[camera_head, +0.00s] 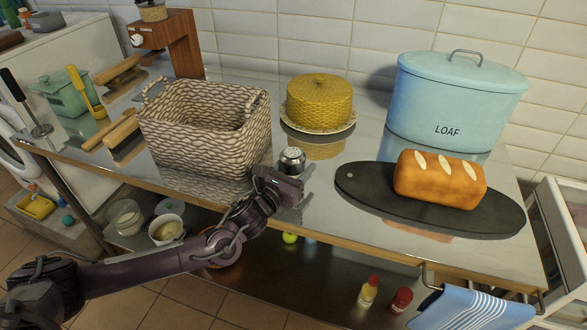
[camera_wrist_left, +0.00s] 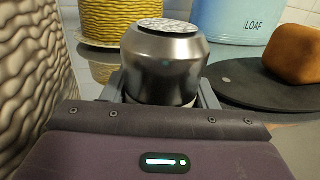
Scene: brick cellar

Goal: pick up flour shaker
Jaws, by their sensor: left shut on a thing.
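The flour shaker (camera_head: 292,159) is a small silver metal pot with a perforated top, standing upright on the steel table in the head view. My left gripper (camera_head: 290,180) comes in from the left and is shut on it, with its fingers around the shaker's lower part. In the left wrist view the shaker (camera_wrist_left: 164,62) fills the middle, between the two grey fingers of the gripper (camera_wrist_left: 160,95). Its lower end is hidden behind the gripper body. I cannot tell whether its base touches the table. My right gripper is not in view.
A woven basket (camera_head: 200,135) stands close to the left of the shaker. A yellow cake cover (camera_head: 319,100) on a plate is behind it. A dark board (camera_head: 365,190) with a bread loaf (camera_head: 440,180) lies to the right, before a blue LOAF bin (camera_head: 450,100).

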